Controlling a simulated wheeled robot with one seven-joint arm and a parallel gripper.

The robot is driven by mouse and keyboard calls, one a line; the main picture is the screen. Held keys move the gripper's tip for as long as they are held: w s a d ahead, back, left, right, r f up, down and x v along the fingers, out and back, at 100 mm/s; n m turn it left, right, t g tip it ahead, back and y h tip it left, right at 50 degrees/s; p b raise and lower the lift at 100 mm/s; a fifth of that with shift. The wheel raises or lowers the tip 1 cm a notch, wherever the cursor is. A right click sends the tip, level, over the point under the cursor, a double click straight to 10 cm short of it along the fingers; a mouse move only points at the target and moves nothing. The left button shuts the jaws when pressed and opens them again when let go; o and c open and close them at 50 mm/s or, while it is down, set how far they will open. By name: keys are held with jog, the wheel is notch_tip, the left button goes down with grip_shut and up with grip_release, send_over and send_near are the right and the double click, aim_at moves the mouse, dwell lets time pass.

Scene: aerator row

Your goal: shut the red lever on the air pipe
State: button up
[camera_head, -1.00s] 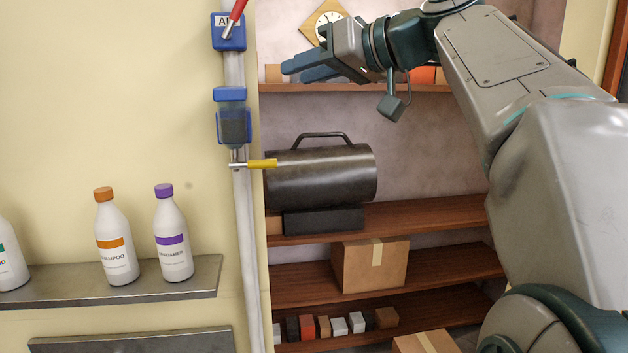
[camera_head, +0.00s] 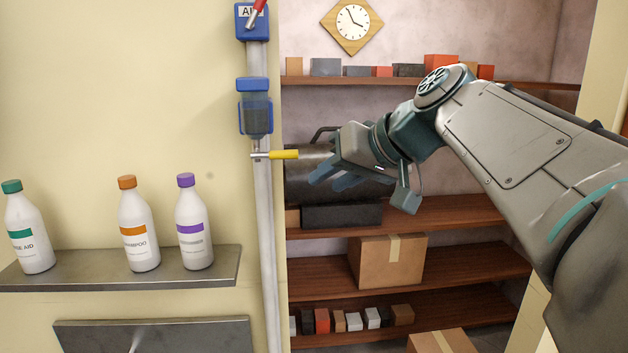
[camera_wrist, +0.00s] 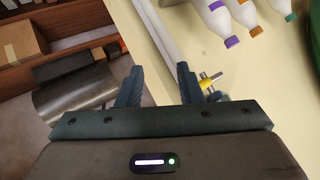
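The red lever (camera_head: 257,13) is on the blue block labelled "AI…" (camera_head: 253,29) at the top of the pipe (camera_head: 264,220). It slants up to the right, and its upper end is cut off by the picture's edge. It is not visible in the wrist view. My gripper (camera_head: 327,178) is to the right of the pipe, well below the red lever and close to the yellow lever (camera_head: 284,154). In the wrist view my fingers (camera_wrist: 158,85) are apart with nothing between them. The yellow lever (camera_wrist: 211,78) shows there just beyond the right finger.
A blue-framed unit (camera_head: 255,110) sits on the pipe between the two levers. Several bottles stand on a metal wall shelf (camera_head: 120,272) at left. A dark cylindrical heater (camera_head: 300,180) is on the shelving behind my gripper.

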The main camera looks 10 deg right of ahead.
jog(key=shift+s+f, duration=0.1)
jog(key=shift+f, duration=0.15)
grip_shut()
jog(key=n+t+y+b, duration=0.4)
jog(key=n+t, duration=0.6)
jog(key=n, duration=0.7)
send_near(260, 3)
jog(key=s+a+r+h, duration=0.1)
jog(key=s+a+r, duration=0.2)
jog(key=a+r, duration=0.15)
jog(key=p+x, duration=0.6)
jog(key=x, duration=0.4)
jog(key=shift+w+d+f+b, duration=0.2)
jog(key=shift+d+f+b, duration=0.45)
jog(key=shift+d, duration=0.25)
jog(key=shift+w+d+f+b, duration=0.2)
jog(key=shift+d+f+b, duration=0.4)
jog(key=shift+d, duration=0.35)
